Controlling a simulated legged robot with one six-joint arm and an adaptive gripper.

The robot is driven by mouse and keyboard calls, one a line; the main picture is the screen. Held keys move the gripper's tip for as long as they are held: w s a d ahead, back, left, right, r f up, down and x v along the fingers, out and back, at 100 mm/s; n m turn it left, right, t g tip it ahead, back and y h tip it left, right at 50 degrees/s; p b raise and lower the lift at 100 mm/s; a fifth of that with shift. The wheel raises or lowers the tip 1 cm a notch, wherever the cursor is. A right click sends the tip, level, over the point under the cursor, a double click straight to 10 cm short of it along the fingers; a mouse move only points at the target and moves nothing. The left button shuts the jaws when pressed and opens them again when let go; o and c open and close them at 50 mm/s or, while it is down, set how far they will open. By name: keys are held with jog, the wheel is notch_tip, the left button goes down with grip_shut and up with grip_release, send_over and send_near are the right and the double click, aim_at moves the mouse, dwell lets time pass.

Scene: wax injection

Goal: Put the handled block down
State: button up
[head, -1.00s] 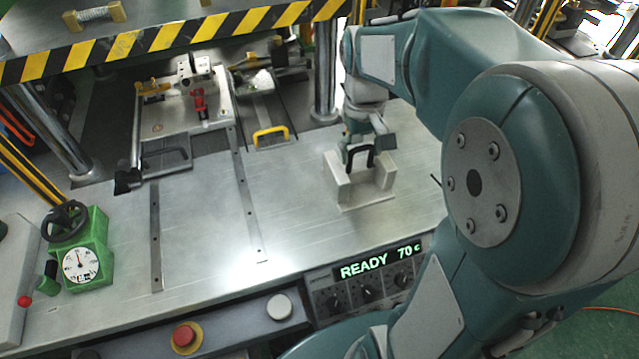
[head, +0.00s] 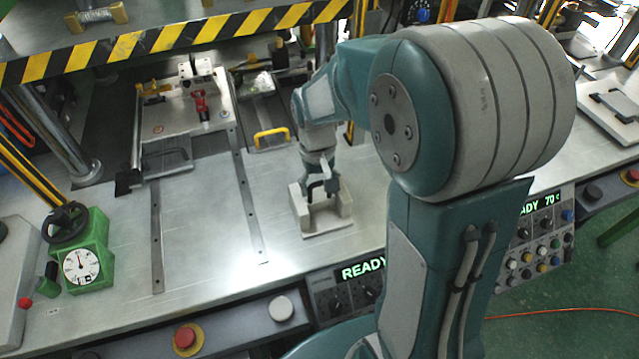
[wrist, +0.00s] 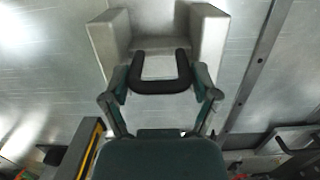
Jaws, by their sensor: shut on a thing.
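The handled block (head: 340,204) is a pale beige block with two upright walls and a black handle (wrist: 160,87) between them. My gripper (head: 316,188) is above it, with its fingers shut on the handle. In the wrist view, my gripper (wrist: 160,92) has one finger on each side of the handle, and the block's pale walls (wrist: 110,42) show beyond. The block is level, at or close above the bare metal table (head: 200,235). I cannot tell whether its underside touches the table.
Two dark rails (head: 245,195) run along the table left of the block. A yellow handle (head: 271,136) and a fixture with a red clamp (head: 201,103) stand behind. A green gauge box (head: 85,262) is at left. Clear table lies between the rails.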

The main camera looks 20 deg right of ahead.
jog(key=o, duration=1.2)
notch_tip(320, 180, up, 11)
jog(key=w, duration=0.1)
jog(key=shift+s+r+t, duration=0.75)
jog(key=shift+s+t, duration=0.4)
jog(key=shift+s, duration=1.4)
jog(key=shift+s+r+t, duration=0.75)
jog(key=shift+s+t, duration=0.45)
jog(key=shift+s, duration=1.3)
jog(key=shift+s+r+t, duration=0.75)
jog(key=shift+s+t, duration=0.4)
jog(key=shift+s, duration=1.4)
